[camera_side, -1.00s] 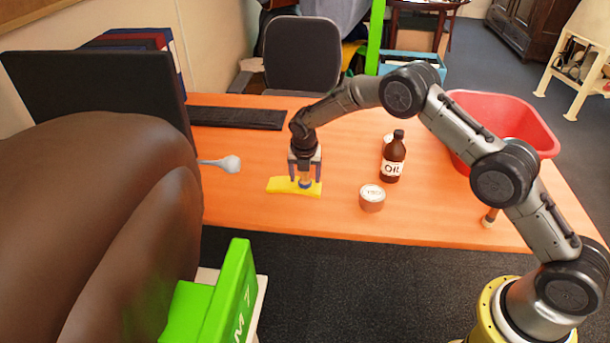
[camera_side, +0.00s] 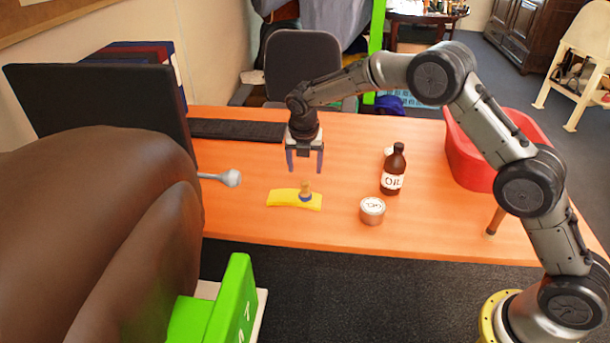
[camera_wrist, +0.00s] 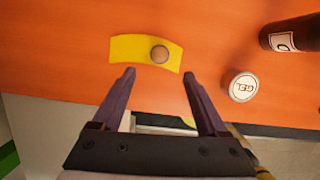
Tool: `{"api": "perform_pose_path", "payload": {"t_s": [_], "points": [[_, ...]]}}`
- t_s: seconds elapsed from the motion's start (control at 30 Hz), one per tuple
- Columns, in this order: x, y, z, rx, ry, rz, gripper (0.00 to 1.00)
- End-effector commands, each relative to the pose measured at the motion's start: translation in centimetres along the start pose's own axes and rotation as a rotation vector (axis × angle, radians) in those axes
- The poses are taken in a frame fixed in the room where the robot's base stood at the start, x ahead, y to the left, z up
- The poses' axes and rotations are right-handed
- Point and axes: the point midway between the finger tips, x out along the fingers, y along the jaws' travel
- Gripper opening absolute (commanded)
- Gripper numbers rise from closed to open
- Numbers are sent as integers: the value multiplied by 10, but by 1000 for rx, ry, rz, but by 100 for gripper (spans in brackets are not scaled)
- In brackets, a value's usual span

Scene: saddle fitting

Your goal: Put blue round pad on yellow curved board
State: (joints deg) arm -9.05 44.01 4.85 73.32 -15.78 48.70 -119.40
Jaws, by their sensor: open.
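The yellow curved board (camera_side: 281,198) lies on the orange table, left of the tin; it also shows in the wrist view (camera_wrist: 127,48). The blue round pad (camera_side: 305,198) sits on the board near its right end, with a tan knob standing up from it. In the wrist view the knob (camera_wrist: 159,54) hides most of the pad. My gripper (camera_side: 304,168) is open and empty, above the board and apart from the pad. In the wrist view its two fingers (camera_wrist: 158,75) stand wide apart, just below the board in the picture.
A tin (camera_side: 372,211) and a brown oil bottle (camera_side: 393,170) stand right of the board. A red bin (camera_side: 475,155) is at the right. A grey round-ended tool (camera_side: 230,178) lies left, with a keyboard (camera_side: 235,130) behind. The table in front of the board is clear.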

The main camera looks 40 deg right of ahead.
Motion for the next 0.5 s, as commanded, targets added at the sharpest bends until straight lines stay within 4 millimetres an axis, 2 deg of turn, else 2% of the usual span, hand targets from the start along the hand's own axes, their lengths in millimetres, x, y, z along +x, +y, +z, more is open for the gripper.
{"api": "perform_pose_path", "payload": {"t_s": [0.1,0.37,0.47,0.5], "points": [[-9,0,0,0,1,0,76],[-15,-1,0,7,0,1,76],[-30,-7,1,68,-3,11,76],[-42,-12,2,116,-4,19,76]]}}
